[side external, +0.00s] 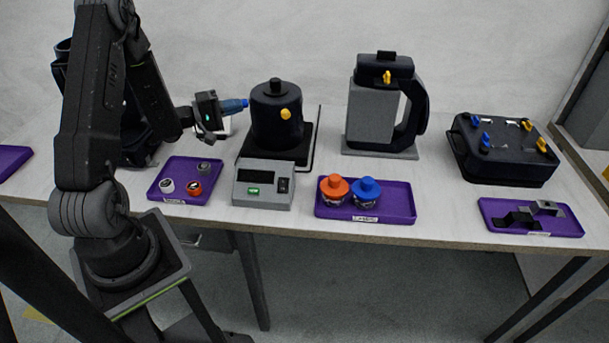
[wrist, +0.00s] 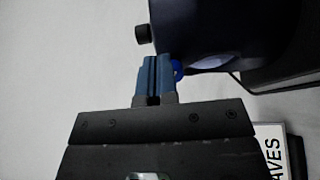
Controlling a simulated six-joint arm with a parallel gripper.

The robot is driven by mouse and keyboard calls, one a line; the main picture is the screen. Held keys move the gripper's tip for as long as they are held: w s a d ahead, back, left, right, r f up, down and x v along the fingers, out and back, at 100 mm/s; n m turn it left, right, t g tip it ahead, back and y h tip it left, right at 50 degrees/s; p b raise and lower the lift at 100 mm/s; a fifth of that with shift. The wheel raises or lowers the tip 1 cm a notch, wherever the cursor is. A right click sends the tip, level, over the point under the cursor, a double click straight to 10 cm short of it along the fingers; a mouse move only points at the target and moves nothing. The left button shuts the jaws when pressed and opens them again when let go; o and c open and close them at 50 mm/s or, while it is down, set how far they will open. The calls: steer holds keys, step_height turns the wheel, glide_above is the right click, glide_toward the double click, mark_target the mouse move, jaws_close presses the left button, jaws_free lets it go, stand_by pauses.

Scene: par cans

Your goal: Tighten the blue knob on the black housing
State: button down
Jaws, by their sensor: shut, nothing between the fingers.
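The black housing (side external: 272,125) is a rounded dark pot with a top cap, standing on a base in the middle left of the table. Its dark body also fills the upper right of the wrist view (wrist: 215,25). The blue knob (side external: 245,103) is on its left side; in the wrist view the blue knob (wrist: 179,70) is partly hidden behind the fingers. My gripper (side external: 236,105) comes from the left, level with the knob. Its blue fingers (wrist: 155,60) are shut and empty, with the tips beside the knob. I cannot tell whether they touch it.
A yellow knob (side external: 285,114) is on the housing's front. A grey scale box (side external: 263,187) stands in front. Purple trays (side external: 400,213) hold small parts and orange and blue caps. A dark jug (side external: 415,105) and a dark case (side external: 500,165) stand to the right.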

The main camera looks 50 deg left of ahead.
steer(key=shift+w+d+f, duration=0.3)
steer(key=shift+w+f, duration=0.05)
steer(key=shift+f, duration=0.2)
steer(key=shift+f+h, duration=0.3)
steer(key=shift+f, duration=0.3)
stand_by(0.4)
steer(key=shift+s+d+f, duration=0.1)
steer(key=shift+d, duration=0.2)
steer(key=v, duration=0.6)
